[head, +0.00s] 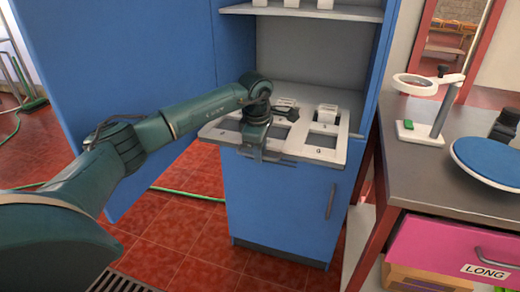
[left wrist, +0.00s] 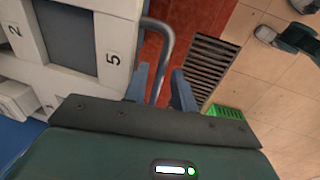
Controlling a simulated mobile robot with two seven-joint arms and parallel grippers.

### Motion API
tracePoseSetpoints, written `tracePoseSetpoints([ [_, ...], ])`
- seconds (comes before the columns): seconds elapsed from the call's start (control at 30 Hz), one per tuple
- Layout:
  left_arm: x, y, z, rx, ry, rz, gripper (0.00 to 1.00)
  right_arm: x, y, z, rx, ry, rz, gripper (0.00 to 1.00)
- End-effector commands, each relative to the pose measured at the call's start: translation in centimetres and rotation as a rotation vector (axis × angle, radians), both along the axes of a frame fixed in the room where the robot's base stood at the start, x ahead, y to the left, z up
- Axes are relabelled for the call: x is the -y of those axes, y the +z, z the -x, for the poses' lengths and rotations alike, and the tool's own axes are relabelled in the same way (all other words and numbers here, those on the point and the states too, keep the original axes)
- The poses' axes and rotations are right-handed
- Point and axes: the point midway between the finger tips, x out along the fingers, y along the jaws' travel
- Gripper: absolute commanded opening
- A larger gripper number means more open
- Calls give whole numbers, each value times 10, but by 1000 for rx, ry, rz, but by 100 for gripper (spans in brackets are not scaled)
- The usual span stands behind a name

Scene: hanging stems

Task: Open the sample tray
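The sample tray (head: 345,150) is a white, numbered panel with square openings. It sticks out of the blue cabinet above its lower door. In the left wrist view the tray (left wrist: 112,25) shows labels 2 and 5, and a grey looped handle (left wrist: 167,42) at its edge. My left gripper (head: 256,148) is at the tray's front edge. In the left wrist view its two fingers (left wrist: 160,90) stand apart with the handle bar between them; a gap seems to show beside the bar. My right gripper is not in view.
The blue cabinet (head: 270,205) has a tall open door (head: 120,60) on the left and a shelf (head: 310,11) above. At right, a bench (head: 420,150) holds a magnifier (head: 428,120) and a blue disc (head: 490,160), over a pink drawer (head: 440,250).

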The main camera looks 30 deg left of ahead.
Motion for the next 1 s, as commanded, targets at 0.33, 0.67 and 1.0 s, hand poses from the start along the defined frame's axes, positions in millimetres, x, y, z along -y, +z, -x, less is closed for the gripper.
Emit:
tracePoseSetpoints([
  [0.33,0,2,0,0,0,0,32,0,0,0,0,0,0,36],
  [0.67,2,59,10,5,-1,0,32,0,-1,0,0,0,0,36],
  [1.0,6,119,21,2,-1,-1,32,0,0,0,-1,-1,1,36],
])
